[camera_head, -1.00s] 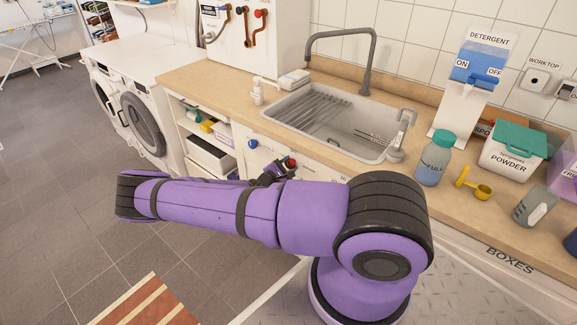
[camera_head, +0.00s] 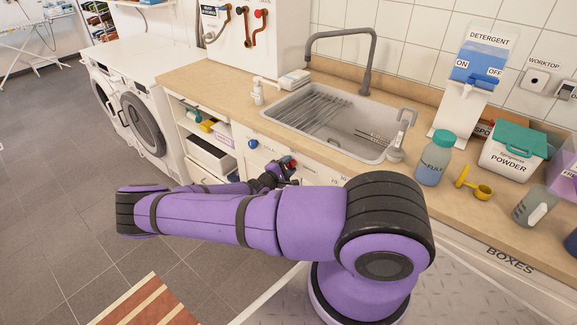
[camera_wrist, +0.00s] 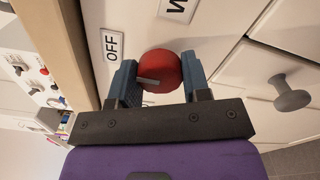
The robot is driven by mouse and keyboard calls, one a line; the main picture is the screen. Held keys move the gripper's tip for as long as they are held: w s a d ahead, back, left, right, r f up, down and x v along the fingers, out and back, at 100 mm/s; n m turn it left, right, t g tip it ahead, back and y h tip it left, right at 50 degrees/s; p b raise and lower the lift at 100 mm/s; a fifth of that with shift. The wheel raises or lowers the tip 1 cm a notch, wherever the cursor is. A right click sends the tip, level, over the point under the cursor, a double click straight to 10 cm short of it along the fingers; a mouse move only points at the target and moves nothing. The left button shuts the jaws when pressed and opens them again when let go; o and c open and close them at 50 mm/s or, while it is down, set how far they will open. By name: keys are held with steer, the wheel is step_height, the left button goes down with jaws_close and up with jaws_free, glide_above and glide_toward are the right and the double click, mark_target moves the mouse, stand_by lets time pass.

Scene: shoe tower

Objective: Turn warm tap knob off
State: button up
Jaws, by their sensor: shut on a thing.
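The warm tap knob is a round red knob (camera_wrist: 165,66) on the white cabinet front. In the wrist view it sits between the two blue fingers of my gripper (camera_wrist: 160,82), which is shut on it. A grey mark on the knob runs towards its left edge. An OFF label (camera_wrist: 112,45) is at the upper left of the knob, and a partly cut-off label starting with W (camera_wrist: 178,8) is above it. In the head view my gripper (camera_head: 284,165) is at the cabinet front below the sink, and the fingers mostly hide the knob.
A blue knob (camera_head: 252,143) is on the same front, left of my gripper. A grey drawer knob (camera_wrist: 290,94) sticks out to the right in the wrist view. The sink (camera_head: 352,144) and worktop are above. Open shelves (camera_head: 207,128) stand to the left.

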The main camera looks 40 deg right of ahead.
steer(key=o, duration=0.9)
steer(key=shift+a, duration=0.15)
steer(key=a, duration=0.3)
steer(key=s+a, duration=0.1)
steer(key=a, duration=0.6)
steer(key=shift+s+a, duration=0.25)
steer(key=shift+s, duration=0.05)
